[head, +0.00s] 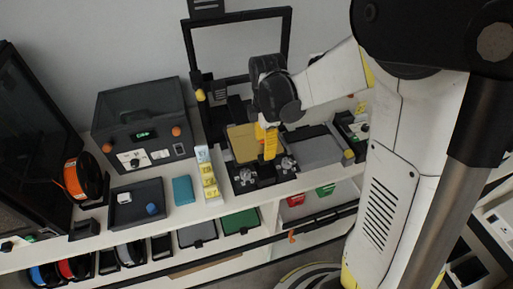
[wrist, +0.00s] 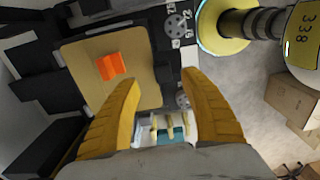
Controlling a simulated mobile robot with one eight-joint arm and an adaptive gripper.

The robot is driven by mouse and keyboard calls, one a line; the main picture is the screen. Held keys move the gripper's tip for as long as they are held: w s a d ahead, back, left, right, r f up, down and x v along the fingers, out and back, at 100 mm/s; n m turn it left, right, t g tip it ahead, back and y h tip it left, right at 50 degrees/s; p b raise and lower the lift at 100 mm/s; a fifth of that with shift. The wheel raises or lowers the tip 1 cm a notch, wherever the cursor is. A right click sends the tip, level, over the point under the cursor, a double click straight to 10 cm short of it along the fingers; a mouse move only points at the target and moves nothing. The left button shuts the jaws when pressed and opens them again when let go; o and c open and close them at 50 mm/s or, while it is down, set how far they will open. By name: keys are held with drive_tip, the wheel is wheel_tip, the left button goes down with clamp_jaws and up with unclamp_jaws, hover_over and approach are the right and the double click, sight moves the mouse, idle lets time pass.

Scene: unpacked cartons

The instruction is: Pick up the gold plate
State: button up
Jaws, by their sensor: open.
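The gold plate (head: 240,146) lies flat on the bed of a black open-frame machine, and it also shows in the wrist view (wrist: 138,58). A small orange block (wrist: 110,66) sits on it. My gripper (head: 269,148) points down over the plate's right side in the head view and hides part of it. In the wrist view my gripper (wrist: 160,78) has its two yellow fingers spread apart with nothing between them. One fingertip overlaps the plate's lower edge in that picture. I cannot tell whether it touches the plate.
The black machine frame (head: 286,50) rises behind the plate. Round knobs stand at the bed's front corners. A grey flat bed (head: 313,151) lies to the right. A dark tray (head: 137,205), a teal block (head: 183,190) and yellow-labelled boxes (head: 209,181) stand to the left.

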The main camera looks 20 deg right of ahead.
sight(263, 157)
drive_tip(key=f, duration=0.1)
drive_tip(key=f+b, duration=0.1)
drive_tip(key=f, duration=0.3)
drive_tip(key=shift+s+a+b, duration=0.2)
drive_tip(key=shift+a+b, duration=0.05)
drive_tip(key=shift+b, duration=0.05)
clamp_jaws()
